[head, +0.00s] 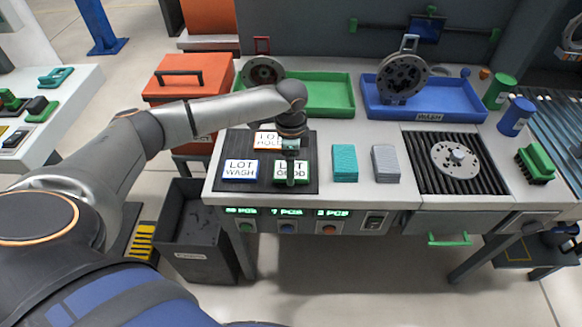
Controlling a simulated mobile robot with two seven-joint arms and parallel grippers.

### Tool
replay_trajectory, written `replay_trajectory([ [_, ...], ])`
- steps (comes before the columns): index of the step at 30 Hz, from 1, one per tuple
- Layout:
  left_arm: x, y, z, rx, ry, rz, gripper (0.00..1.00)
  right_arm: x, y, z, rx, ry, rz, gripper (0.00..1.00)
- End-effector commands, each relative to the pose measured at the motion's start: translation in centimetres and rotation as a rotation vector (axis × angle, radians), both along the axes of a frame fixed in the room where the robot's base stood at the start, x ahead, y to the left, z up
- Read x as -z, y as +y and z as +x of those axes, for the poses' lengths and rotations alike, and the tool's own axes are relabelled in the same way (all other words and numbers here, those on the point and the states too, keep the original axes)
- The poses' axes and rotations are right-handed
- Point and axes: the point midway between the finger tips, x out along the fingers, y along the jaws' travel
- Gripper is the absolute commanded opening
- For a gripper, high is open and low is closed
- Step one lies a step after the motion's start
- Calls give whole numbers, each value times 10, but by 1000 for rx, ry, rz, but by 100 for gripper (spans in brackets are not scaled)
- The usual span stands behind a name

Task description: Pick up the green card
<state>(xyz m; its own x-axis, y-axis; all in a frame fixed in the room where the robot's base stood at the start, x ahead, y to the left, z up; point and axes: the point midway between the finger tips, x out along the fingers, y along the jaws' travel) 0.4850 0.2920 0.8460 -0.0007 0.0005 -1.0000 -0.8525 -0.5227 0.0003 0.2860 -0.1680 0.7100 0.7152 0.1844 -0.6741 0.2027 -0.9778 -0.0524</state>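The green card (279,175), white with a green border and reading "LOT GOOD", lies on the dark mat (228,146) at the left of the bench. My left gripper (291,181) points down over it and covers its middle letters. I cannot tell whether the fingers touch the card or whether they are open or shut. An orange-bordered card (266,141) lies behind, partly hidden by my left wrist. A blue-bordered "LOT WASH" card (240,169) lies to the left. My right gripper is not in view.
A teal block (345,163) and a grey block (385,164) stand right of the mat. Behind are a green tray (330,96) and a blue tray (455,106). A black ribbed pad (425,150) holds a metal disc (455,158).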

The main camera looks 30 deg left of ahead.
Motion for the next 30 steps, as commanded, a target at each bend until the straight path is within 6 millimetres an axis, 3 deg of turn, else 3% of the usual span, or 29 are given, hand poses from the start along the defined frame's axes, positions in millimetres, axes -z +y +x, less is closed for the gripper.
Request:
replay_trajectory([
  [5, -26, 0, 1, 0, -5, -2, 27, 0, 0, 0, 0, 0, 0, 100],
  [13, -86, -48, -19, 7, -7, -3, 27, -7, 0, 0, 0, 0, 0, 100],
  [21, -111, -104, -45, 6, -2, -2, 27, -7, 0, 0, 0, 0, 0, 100],
  [30, -125, -128, -56, 1, -1, 0, 27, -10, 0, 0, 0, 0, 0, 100],
])
